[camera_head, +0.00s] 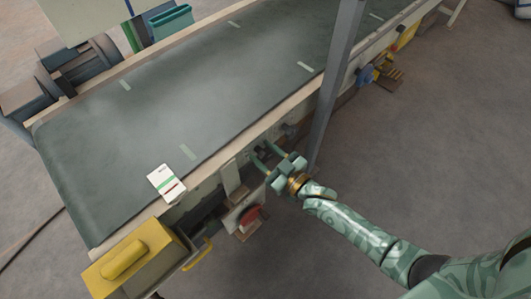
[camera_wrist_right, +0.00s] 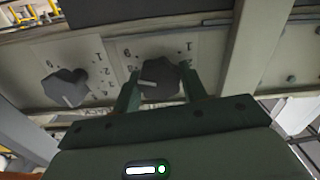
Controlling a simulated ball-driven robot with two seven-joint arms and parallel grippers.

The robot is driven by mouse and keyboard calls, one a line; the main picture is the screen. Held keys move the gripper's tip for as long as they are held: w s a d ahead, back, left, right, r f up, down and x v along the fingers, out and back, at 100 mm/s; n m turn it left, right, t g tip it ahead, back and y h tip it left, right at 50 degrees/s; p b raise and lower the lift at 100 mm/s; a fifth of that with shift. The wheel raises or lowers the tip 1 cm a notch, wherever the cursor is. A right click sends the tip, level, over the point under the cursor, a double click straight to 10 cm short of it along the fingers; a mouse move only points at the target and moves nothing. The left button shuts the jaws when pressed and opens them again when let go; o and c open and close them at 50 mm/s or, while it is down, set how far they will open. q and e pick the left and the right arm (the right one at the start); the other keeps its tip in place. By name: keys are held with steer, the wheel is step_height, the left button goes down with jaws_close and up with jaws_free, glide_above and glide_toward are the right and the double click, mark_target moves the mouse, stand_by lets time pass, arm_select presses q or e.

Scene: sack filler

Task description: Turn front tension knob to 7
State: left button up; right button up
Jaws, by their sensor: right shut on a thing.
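Two dark grey knobs with numbered dial plates sit on the pale side of the conveyor. In the right wrist view, one knob (camera_wrist_right: 158,82) is between the fingers of my right gripper (camera_wrist_right: 160,92), which is shut on it. A pale pointer mark shows on this knob's left part; the exact number it points at cannot be read. The other knob (camera_wrist_right: 63,88) is to the left, apart from the gripper. In the head view my right gripper (camera_head: 265,156) reaches the conveyor's near side. My left gripper is not in view.
The conveyor belt (camera_head: 210,80) runs diagonally, with a white card (camera_head: 166,184) on its near edge. A grey post (camera_head: 338,75) stands close to my right gripper. A yellow box (camera_head: 130,262) and a red knob (camera_head: 249,214) are at the near side. Floor at right is clear.

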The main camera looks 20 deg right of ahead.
steer(key=n, duration=0.4)
steer(key=shift+s+a+f+n, duration=0.1)
steer(key=shift+n, duration=0.2)
steer(key=n, duration=0.3)
steer(key=shift+f, duration=0.1)
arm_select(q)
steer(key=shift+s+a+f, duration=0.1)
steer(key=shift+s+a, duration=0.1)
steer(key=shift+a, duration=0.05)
arm_select(e)
steer(key=shift+n, duration=0.9)
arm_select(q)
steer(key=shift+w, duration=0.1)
arm_select(e)
steer(key=o, duration=1)
steer(key=shift+c, duration=0.2)
